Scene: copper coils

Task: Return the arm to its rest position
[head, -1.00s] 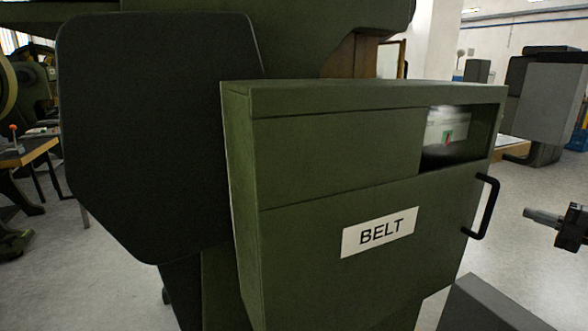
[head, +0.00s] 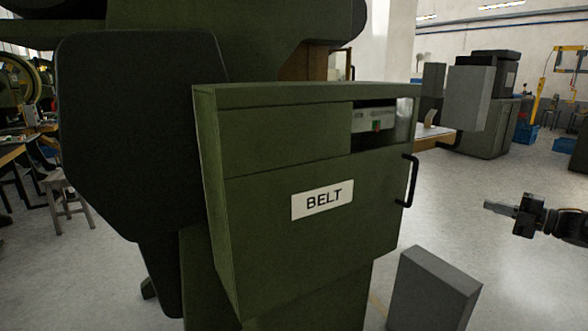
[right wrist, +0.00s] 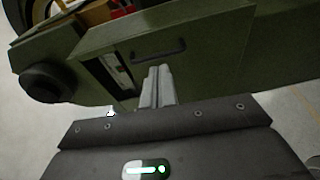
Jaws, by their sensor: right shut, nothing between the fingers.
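My right gripper (head: 501,208) is at the right of the head view, with its fingers together and empty. It is to the right of the green cabinet (head: 270,235) and its black handle (head: 411,181), and clear of both. In the right wrist view the fingers (right wrist: 158,85) are together and point toward the green cabinet front, with the black handle (right wrist: 158,52) beyond them. My left gripper is not in view.
The cabinet carries a "BELT" label (head: 322,200) and has an opening (head: 378,125) near its top right. A grey box (head: 433,292) stands low at its right. A stool (head: 68,196) stands at the left. Open floor lies at the right.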

